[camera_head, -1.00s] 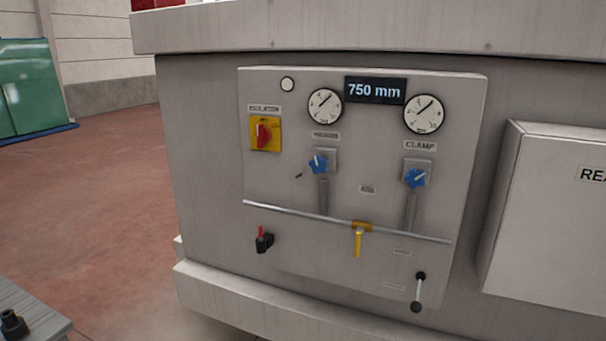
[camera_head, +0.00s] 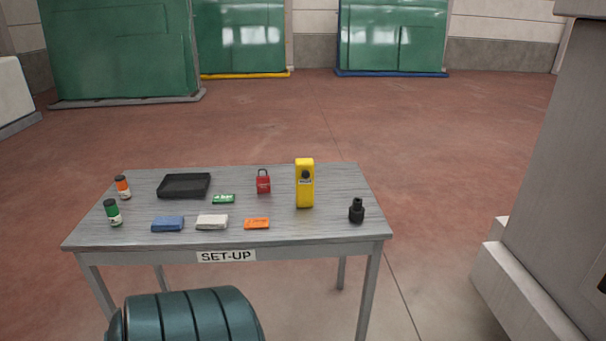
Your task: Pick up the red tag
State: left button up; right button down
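A small red piece (camera_head: 263,184) with a dark loop on top and a pale marking stands toward the back middle of the set-up table (camera_head: 150,240). It looks like a padlock, and I cannot tell for sure whether it is the red tag. No other red tag shows in the head view. An orange flat piece (camera_head: 257,223) lies nearer the front edge. Neither of my grippers is in view.
A yellow box-shaped device (camera_head: 305,184) stands right of the red piece. A green packet (camera_head: 223,199), black tray (camera_head: 184,186), white block (camera_head: 212,222), blue block (camera_head: 168,223), two bottles (camera_head: 113,213) and a black fitting (camera_head: 357,211) share the table. A grey machine (camera_head: 550,180) stands at right.

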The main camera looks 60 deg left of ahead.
aim_at(263, 182)
jog(key=u, duration=2.25)
jog(key=i+l+u, duration=0.35)
jog(key=i+l, duration=1.2)
